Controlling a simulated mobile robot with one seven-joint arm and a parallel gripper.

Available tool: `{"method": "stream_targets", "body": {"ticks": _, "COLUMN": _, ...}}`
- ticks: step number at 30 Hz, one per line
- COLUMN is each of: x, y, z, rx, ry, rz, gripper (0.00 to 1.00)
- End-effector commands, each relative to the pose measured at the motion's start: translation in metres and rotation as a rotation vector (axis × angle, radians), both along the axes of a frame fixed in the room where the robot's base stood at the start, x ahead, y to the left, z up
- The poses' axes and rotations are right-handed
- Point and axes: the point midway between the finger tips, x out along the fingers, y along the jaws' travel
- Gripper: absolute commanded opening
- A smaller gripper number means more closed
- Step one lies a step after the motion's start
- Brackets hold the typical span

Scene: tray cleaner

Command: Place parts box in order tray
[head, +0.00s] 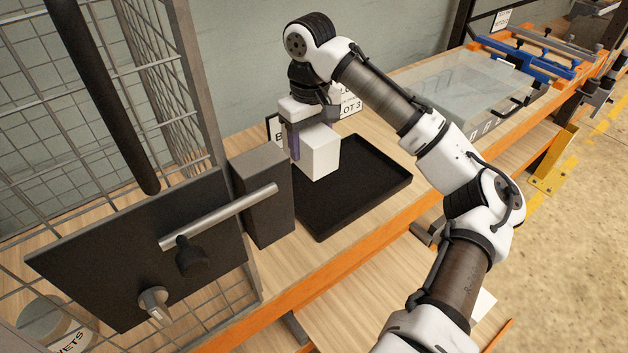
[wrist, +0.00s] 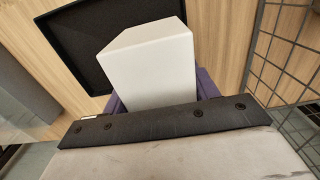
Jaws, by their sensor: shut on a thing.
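A plain white parts box (head: 321,153) is held upright by my gripper (head: 298,139), whose purple fingers press on its sides. The box shows over the back left part of the black order tray (head: 345,209). I cannot tell whether its bottom touches the tray. In the wrist view the white box (wrist: 150,65) fills the middle, between the purple fingers (wrist: 158,97), and the black tray (wrist: 75,35) lies behind it at the upper left. The rest of the tray is empty.
A dark grey block (head: 263,195) stands just left of the tray. A wire mesh cage (head: 170,100) with a dark panel door (head: 140,255) is at the left. A clear-lidded case (head: 465,90) and blue clamps (head: 530,60) are at the right on the wooden bench.

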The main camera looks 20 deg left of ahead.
Motion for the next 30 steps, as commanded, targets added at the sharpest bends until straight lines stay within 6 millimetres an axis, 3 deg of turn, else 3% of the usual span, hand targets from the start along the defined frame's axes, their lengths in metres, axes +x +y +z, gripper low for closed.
{"method": "stream_targets", "body": {"ticks": 3, "x": -0.001, "y": 0.000, "z": -0.030, "rx": 0.002, "ry": 0.005, "rz": 0.000, "gripper": 0.27}}
{"method": "stream_targets", "body": {"ticks": 9, "x": -0.001, "y": 0.000, "z": -0.068, "rx": 0.002, "ry": 0.003, "rz": 0.000, "gripper": 0.27}}
{"method": "stream_targets", "body": {"ticks": 22, "x": -0.001, "y": 0.000, "z": -0.113, "rx": 0.001, "ry": 0.002, "rz": -0.001, "gripper": 0.27}}
{"method": "stream_targets", "body": {"ticks": 30, "x": 0.000, "y": 0.000, "z": -0.118, "rx": -0.001, "ry": -0.001, "rz": 0.000, "gripper": 0.27}}
